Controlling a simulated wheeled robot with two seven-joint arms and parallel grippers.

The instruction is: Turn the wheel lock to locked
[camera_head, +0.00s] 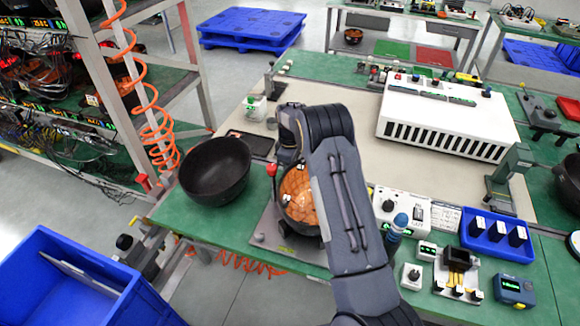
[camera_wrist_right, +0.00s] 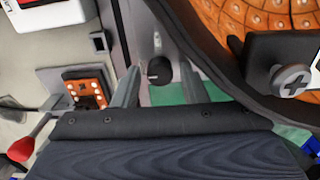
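A small black knob with a white mark (camera_wrist_right: 159,70) shows in the right wrist view, on a grey surface. I take it for the wheel lock, but no label is readable. My right gripper (camera_wrist_right: 157,84) has its two grey fingers apart, one on each side of the knob, with a visible gap on both sides. In the head view my right arm covers the gripper and the knob. Beside them a black-rimmed round part with an orange tiled face (camera_head: 299,198) stands on a grey plate (camera_head: 268,232). My left gripper is not in view.
A red-tipped lever (camera_head: 271,170) stands near the orange part; it also shows in the right wrist view (camera_wrist_right: 20,149). A black bowl (camera_head: 215,170) is to the left. A white vented box (camera_head: 445,112) and small instruments lie right. A screw clamp (camera_wrist_right: 292,80) is close right.

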